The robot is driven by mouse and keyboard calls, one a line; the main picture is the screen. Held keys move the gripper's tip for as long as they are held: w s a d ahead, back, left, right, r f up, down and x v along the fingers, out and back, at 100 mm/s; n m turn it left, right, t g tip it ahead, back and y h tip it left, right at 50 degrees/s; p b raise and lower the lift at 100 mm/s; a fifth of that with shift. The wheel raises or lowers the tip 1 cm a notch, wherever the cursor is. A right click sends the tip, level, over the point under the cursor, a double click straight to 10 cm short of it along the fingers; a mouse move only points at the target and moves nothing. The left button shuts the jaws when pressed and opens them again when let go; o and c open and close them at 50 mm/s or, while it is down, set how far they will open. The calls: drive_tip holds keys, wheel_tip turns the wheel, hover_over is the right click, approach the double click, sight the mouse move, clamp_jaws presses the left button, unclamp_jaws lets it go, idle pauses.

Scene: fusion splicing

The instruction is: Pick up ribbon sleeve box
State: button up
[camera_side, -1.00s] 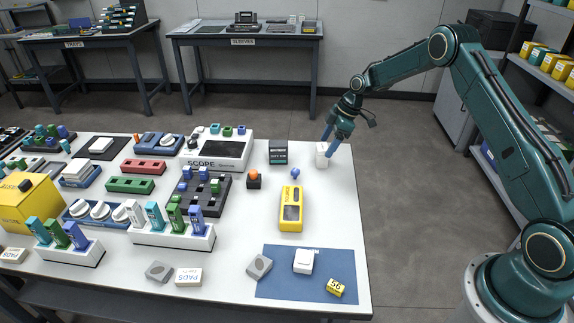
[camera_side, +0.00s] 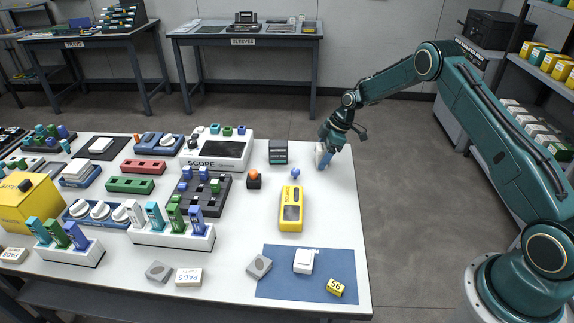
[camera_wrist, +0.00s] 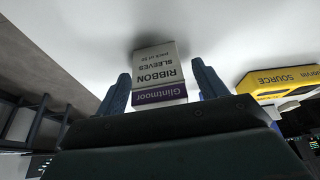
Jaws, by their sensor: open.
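The ribbon sleeve box (camera_wrist: 158,68) is white with a purple band and reads "RIBBON SLEEVES" upside down in the wrist view. In the side view the box (camera_side: 319,150) stands near the table's far right edge, partly hidden by my gripper (camera_side: 322,157). In the wrist view my gripper (camera_wrist: 160,88) is open, with one blue finger on each side of the box. A gap seems to show between the box and each finger; contact cannot be made out.
A yellow SOURCE device (camera_side: 291,209) lies nearer the front and also shows at the right of the wrist view (camera_wrist: 283,82). A dark teal box (camera_side: 278,152) and a small blue piece (camera_side: 295,173) are left of my gripper. The table's right edge is close.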

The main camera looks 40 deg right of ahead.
sight(323, 146)
drive_tip(key=c, duration=1.1)
wheel_tip(323, 146, up, 20)
drive_tip(key=shift+r, duration=0.1)
idle(0.6)
